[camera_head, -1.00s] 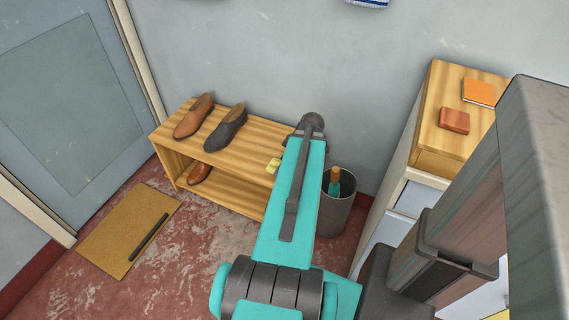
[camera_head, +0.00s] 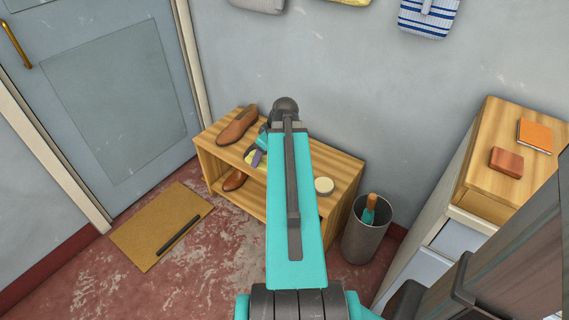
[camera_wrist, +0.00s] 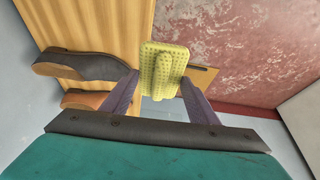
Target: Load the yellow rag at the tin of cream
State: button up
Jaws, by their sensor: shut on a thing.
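The yellow rag (camera_wrist: 163,68) is a dimpled pad between the fingertips of my gripper (camera_wrist: 159,76) in the wrist view. The gripper is shut on it. In the head view my gripper (camera_head: 256,153) is over the wooden shoe bench, just left of my arm, and a little of the rag (camera_head: 249,158) shows there. The tin of cream (camera_head: 324,186) is a small round tin with a pale lid on the bench top, right of my arm. The gripper and rag are apart from the tin. The tin is not visible in the wrist view.
A brown shoe (camera_head: 237,126) stands on the bench (camera_head: 346,165), another on its lower shelf. A dark shoe (camera_wrist: 85,65) shows in the wrist view. A bin (camera_head: 368,236) stands right of the bench. A cabinet (camera_head: 478,195) holds an orange book and a reddish block.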

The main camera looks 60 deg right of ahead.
jog(key=w+a+r, duration=0.6)
jog(key=w+a, duration=0.2)
jog(key=a, duration=0.1)
jog(key=w+a+r, duration=0.6)
jog(key=w+a, duration=0.2)
jog(key=a, duration=0.2)
jog(key=w+a+r, duration=0.2)
jog(key=a+r, duration=0.4)
jog(key=a, duration=0.6)
jog(key=w+a+r, duration=0.2)
jog(key=a+r, duration=0.5)
jog(key=a, duration=0.5)
jog(key=shift+w, duration=0.4)
jog(key=shift+a, duration=0.1)
